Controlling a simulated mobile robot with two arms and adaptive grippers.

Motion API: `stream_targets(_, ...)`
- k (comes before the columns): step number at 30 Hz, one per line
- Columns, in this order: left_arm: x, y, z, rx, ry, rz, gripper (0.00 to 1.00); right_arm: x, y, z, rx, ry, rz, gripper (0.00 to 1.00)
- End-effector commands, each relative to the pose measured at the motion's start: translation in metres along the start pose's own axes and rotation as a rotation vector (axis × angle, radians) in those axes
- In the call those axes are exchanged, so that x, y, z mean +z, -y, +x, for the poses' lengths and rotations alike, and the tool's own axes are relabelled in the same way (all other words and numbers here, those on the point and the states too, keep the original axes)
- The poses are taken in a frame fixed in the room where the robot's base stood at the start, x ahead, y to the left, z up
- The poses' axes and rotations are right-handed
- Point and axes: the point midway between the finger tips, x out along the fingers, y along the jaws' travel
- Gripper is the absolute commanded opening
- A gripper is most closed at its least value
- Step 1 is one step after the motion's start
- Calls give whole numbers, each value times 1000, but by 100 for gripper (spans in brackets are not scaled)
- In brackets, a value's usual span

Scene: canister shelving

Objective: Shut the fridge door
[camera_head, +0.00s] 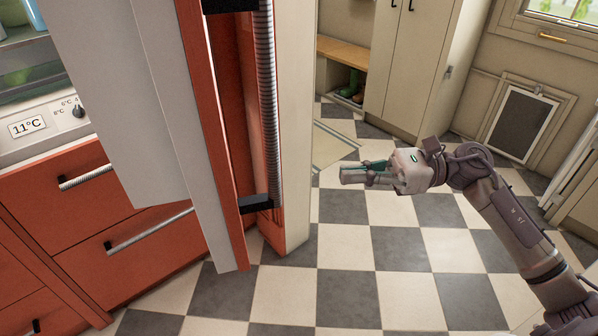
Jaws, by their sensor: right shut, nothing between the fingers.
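The red fridge door (230,150) stands open in the left half of the view, with its pale inner side facing left. A ribbed metal handle (269,110) with black mounts runs down the door's outer face. The fridge body (30,140), with a display reading 11°C, is at the far left. My right gripper (345,175) is shut and empty, to the right of the door, apart from the handle and pointing left toward it. My left gripper is not in view.
Red drawers (100,200) with metal handles lie below the fridge compartment. A cream cabinet (410,60), a bench (343,53) with green boots under it and a pet flap (520,125) stand behind. The checkered floor (345,250) is clear.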

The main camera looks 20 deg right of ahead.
Motion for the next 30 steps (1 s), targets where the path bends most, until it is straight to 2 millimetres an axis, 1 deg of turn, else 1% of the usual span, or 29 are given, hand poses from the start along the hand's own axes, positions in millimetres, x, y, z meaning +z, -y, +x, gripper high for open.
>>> stream_targets(1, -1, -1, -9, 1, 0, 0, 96, 6, -1, 12, 3, 3, -1, 0)
stream_targets(6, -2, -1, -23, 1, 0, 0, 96, 6, 0, 49, 2, 5, 1, 0)
stream_targets(12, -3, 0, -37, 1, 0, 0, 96, 5, 0, 81, 0, 4, 3, 0)
stream_targets(15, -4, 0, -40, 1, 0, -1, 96, 3, 0, 90, -2, 4, 4, 0)
stream_targets(18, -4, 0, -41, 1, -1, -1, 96, 2, 1, 95, -3, 3, 4, 0)
stream_targets(30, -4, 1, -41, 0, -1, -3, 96, 0, 0, 97, -3, 2, 5, 0)
